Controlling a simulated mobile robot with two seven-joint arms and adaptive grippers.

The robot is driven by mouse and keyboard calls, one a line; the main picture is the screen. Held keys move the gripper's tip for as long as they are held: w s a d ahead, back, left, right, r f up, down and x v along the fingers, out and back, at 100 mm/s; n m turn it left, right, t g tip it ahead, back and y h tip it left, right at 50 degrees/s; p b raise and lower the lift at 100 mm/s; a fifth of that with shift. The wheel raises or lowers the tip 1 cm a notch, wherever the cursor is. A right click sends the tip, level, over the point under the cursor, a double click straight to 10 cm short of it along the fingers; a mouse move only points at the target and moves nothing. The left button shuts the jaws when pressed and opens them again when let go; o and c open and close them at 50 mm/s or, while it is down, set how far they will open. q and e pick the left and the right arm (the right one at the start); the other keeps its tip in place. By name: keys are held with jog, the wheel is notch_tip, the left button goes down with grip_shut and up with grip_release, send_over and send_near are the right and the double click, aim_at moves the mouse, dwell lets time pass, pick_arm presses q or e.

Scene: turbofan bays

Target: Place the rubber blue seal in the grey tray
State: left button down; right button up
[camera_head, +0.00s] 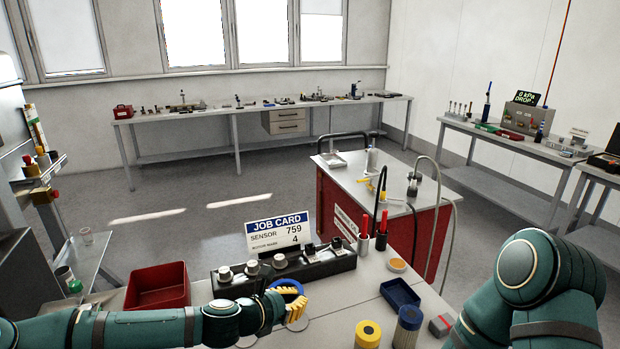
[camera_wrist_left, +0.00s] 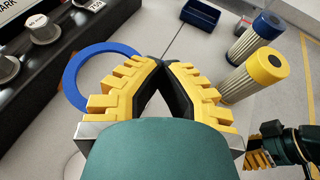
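The blue seal (camera_head: 287,286) is a flat ring just in front of the black fixture block. In the left wrist view the seal (camera_wrist_left: 75,76) shows at the left of the fingers, its right rim hidden at the fingertips. My left gripper (camera_head: 297,312) has yellow ribbed fingers. In the left wrist view its fingertips (camera_wrist_left: 162,72) come together at that hidden rim, so it appears shut on the seal. My right gripper (camera_wrist_left: 262,158) shows partly at the wrist view's lower right; its opening is unclear. A light grey tray (camera_head: 335,161) sits on the red cart.
The red cart (camera_head: 345,206) stands beyond the bench. A red bin (camera_head: 158,287), a black block (camera_head: 318,264) with a job card (camera_head: 278,234), a blue bin (camera_head: 400,293), a yellow filter (camera_head: 368,336) and a blue filter (camera_head: 408,326) surround my left gripper. Hoses rise beside the cart.

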pick_arm(q)
jog(key=w+a+r+n+t+y+b, duration=0.1)
jog(key=a+r+n+t+y, duration=0.1)
jog(key=a+n+y, duration=0.2)
jog(key=a+r+n+t+y+b, duration=0.1)
jog(key=a+n+y, duration=0.4)
jog(key=a, duration=0.5)
jog(key=shift+w+a+r+t+y, duration=0.3)
jog(key=shift+w+r+t, duration=0.1)
jog(key=shift+r+t, duration=0.25)
